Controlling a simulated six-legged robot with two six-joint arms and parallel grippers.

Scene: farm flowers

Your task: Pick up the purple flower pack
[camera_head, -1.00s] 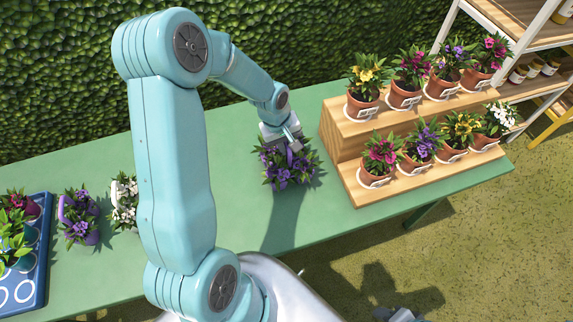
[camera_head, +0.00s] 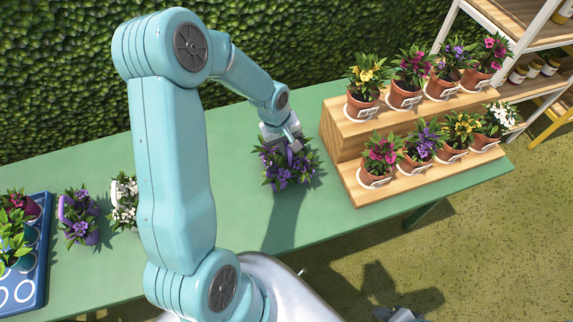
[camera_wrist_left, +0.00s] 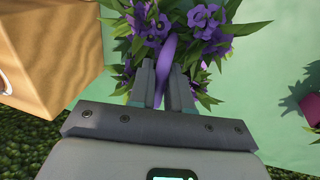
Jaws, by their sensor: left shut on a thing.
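The purple flower pack (camera_head: 286,170) has purple blooms and green leaves. It is at the middle of the green table (camera_head: 222,140), left of the wooden stand. My left gripper (camera_head: 288,142) is over it from behind and shut on its purple handle. In the left wrist view the handle (camera_wrist_left: 166,62) stands between the two fingers (camera_wrist_left: 163,85), with blooms around it. The leaves hide the pack's base, so I cannot tell whether it touches the table. A second purple flower pack (camera_head: 79,215) stands at the left. A grey part at the bottom right (camera_head: 395,314) may be my right gripper; its jaws are unclear.
The stepped wooden stand (camera_head: 345,150) holds several potted flowers at the right. A white flower pack (camera_head: 123,203) and a blue tray (camera_head: 40,262) with plants are at the left. A hedge (camera_head: 60,80) rises behind the table. Table space between the pack and stand is clear.

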